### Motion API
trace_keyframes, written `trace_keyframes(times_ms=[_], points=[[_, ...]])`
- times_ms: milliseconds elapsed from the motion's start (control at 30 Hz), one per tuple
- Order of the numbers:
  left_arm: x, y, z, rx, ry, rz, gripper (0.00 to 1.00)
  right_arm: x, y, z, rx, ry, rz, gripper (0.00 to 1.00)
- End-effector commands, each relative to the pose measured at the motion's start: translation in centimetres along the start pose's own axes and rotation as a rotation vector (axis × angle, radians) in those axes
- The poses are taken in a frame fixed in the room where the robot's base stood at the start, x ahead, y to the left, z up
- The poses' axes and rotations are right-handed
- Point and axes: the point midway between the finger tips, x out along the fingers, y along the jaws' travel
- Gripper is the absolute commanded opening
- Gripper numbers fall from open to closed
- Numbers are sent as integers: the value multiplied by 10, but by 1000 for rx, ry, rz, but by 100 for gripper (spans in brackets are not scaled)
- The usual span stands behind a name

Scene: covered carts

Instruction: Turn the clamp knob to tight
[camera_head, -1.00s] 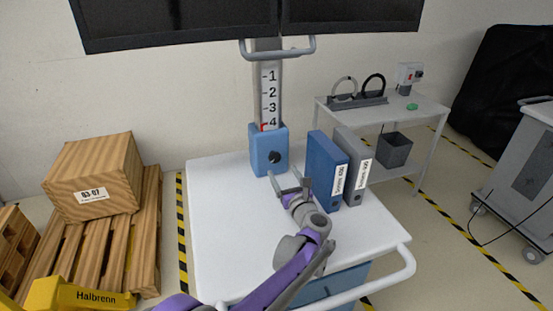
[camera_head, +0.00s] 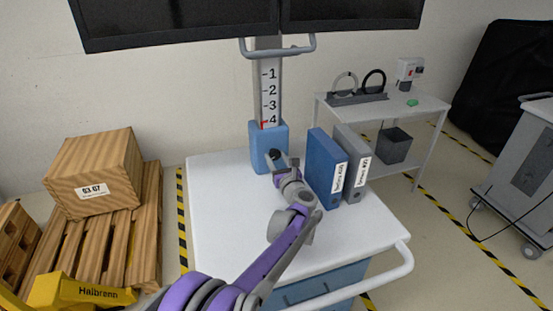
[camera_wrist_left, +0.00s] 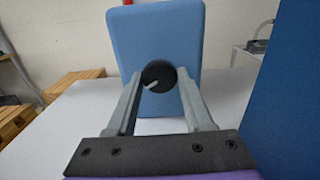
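The clamp knob (camera_wrist_left: 159,74) is black and round with a pale pointer mark towards its lower left. It sits on the front of the blue clamp block (camera_wrist_left: 182,36), which shows in the head view (camera_head: 261,142) at the foot of the column. In the head view the knob (camera_head: 274,154) is partly hidden by my left gripper (camera_head: 282,162). In the left wrist view my left gripper (camera_wrist_left: 159,80) is open, with one finger on each side of the knob. Narrow gaps seem to remain, and contact cannot be made out. My right gripper is not in view.
A blue binder (camera_head: 322,168) and a grey binder (camera_head: 351,160) stand just right of my left gripper. The column carries a numbered scale (camera_head: 270,95) and monitors (camera_head: 350,12) above. The white cart top (camera_head: 215,220) is clear on the left.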

Motion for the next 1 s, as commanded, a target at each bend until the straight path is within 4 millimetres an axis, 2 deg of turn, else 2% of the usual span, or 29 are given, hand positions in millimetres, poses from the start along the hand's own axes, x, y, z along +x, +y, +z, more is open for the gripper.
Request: trace_keyframes(times_ms=[33, 233, 267, 667, 1000], points=[[0, 0, 0, 0, 0, 0, 38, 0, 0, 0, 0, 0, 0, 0], [0, 0, 0, 0, 0, 0, 2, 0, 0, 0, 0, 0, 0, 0], [0, 0, 0, 0, 0, 0, 0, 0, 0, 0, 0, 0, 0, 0], [0, 0, -1, 83, 1, 0, 0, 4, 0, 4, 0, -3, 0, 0], [-1, 1, -2, 355, 1, -1, 0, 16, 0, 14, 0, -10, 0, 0]])
